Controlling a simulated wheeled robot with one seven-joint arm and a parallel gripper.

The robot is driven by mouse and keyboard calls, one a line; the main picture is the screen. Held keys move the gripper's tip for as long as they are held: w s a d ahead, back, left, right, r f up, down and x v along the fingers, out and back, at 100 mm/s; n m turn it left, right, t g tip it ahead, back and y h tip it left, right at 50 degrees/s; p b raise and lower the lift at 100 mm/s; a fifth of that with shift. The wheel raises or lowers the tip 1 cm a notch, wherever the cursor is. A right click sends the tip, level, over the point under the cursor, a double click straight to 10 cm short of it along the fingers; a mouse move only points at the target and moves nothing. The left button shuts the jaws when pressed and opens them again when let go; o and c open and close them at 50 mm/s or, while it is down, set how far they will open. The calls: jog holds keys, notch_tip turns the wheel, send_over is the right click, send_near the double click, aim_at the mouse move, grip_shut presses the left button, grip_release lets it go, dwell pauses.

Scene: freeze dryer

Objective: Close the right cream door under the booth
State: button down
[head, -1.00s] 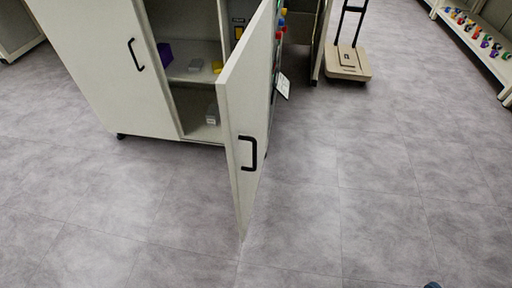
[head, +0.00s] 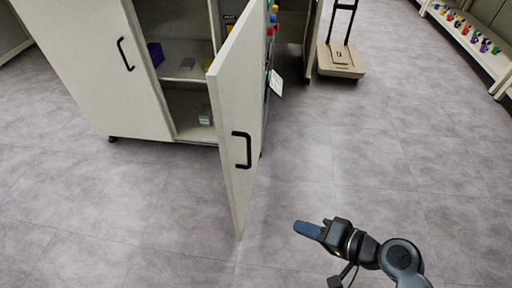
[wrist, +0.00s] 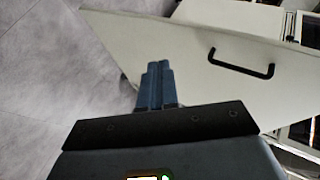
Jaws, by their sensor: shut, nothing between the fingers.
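The right cream door (head: 236,125) stands wide open, swung out toward me from the cabinet. Its black handle (head: 241,150) is on the face turned to me. In the wrist view the door (wrist: 190,50) fills the upper right, with its handle (wrist: 241,64) right of centre. My gripper (head: 307,229) is to the right of the door's lower front edge in the head view, apart from the handle. Its blue fingers (wrist: 157,84) are together and empty, pointing toward the door in the wrist view.
The left cream door (head: 92,62) is shut. Open shelves (head: 185,74) hold a purple item (head: 155,54) and a small grey box (head: 205,115). A hand cart (head: 340,62) stands behind at right. A low rack (head: 470,38) is at far right. Floor between is clear.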

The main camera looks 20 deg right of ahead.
jog(key=w+r+y, duration=0.3)
jog(key=w+r, duration=0.1)
jog(key=w, duration=0.2)
jog(key=n+y+b, duration=0.1)
jog(key=n+y, duration=0.2)
jog(key=y, duration=0.3)
send_near(231, 145)
jog(key=shift+m, duration=0.3)
jog(key=x, duration=0.7)
jog(key=shift+s+r+b, duration=0.2)
jog(key=shift+b, duration=0.2)
